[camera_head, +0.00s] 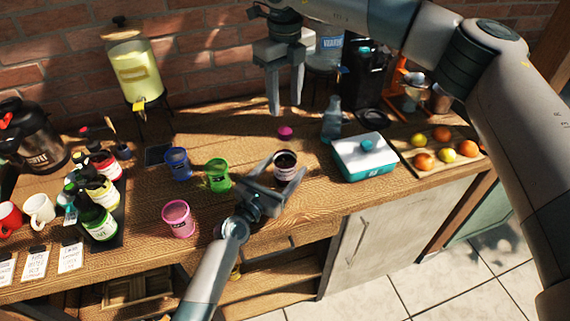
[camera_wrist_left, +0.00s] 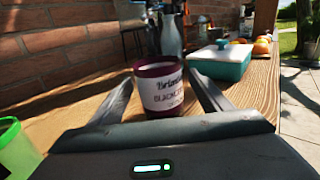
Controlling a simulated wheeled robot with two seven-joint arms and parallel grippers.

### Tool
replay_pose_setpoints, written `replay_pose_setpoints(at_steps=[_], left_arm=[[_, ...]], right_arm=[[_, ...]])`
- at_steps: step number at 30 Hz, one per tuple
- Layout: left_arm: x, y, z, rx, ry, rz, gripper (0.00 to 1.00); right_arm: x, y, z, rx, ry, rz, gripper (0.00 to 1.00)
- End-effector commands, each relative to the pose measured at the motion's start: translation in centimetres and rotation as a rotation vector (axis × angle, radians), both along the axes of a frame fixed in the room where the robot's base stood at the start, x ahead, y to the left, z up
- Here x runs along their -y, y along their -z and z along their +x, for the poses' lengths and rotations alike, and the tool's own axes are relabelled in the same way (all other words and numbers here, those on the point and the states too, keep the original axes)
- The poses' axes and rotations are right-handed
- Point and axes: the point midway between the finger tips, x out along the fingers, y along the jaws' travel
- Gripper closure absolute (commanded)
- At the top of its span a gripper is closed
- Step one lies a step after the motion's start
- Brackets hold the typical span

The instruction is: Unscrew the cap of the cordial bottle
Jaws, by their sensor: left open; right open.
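The cordial bottle (camera_head: 286,175) is a squat dark-red container with a white blackcurrant label. It stands upright on the wooden table, and its label shows in the left wrist view (camera_wrist_left: 160,93). Its top looks dark and open, with no cap visible on it. A small pink disc (camera_head: 285,132), apparently the cap, lies on the table behind it. My left gripper (camera_head: 279,170) is open, its fingers on either side of the bottle; contact is unclear. My right gripper (camera_head: 285,109) is open and empty, pointing down above and behind the pink disc.
Blue (camera_head: 178,164), green (camera_head: 218,177) and pink (camera_head: 178,219) cups stand to the left. A brick wall rises behind.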

Motion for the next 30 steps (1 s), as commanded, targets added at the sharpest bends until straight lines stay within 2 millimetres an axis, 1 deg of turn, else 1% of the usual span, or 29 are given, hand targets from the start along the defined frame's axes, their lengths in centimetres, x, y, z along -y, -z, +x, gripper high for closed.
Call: replay_pose_setpoints(at_steps=[1,3,9,15,22,23,24,26,27,29,30], left_arm=[[0.4,-0.1,0.8,0.001,0.0,0.001,0.29],[0.9,-0.1,1.6,0.002,-0.001,0.001,0.29],[1.9,-0.1,3.3,0.001,-0.001,0.0,0.29],[2.3,0.0,3.8,0.0,0.0,0.001,0.29],[2.3,0.0,3.8,0.0,-0.001,0.0,0.29],[2.3,0.0,3.8,0.0,-0.001,0.0,0.31],[2.3,0.0,3.9,0.0,-0.001,0.0,0.41],[2.2,0.0,3.8,0.0,-0.001,0.0,0.55],[2.2,0.0,3.8,0.0,-0.001,0.0,0.64],[2.2,0.0,3.8,0.0,-0.001,0.0,0.79],[2.2,0.0,3.8,0.0,-0.001,0.0,0.88]], right_arm=[[0.0,0.0,0.0,0.0,0.0,0.0,0.58],[0.0,0.0,0.0,0.0,0.0,0.0,0.58],[0.0,0.0,0.0,0.0,0.0,0.0,0.58],[0.0,0.0,0.0,0.0,0.0,0.0,0.58],[0.0,0.0,0.0,0.0,0.0,0.0,0.58],[0.0,0.0,0.0,0.0,0.0,0.0,0.58],[0.0,0.0,0.0,0.0,0.0,0.0,0.58],[0.0,0.0,0.0,0.0,0.0,0.0,0.58],[0.0,0.0,0.0,0.0,0.0,0.0,0.58],[0.0,0.0,0.0,0.0,0.0,0.0,0.58],[0.0,0.0,0.0,0.0,0.0,0.0,0.58]])
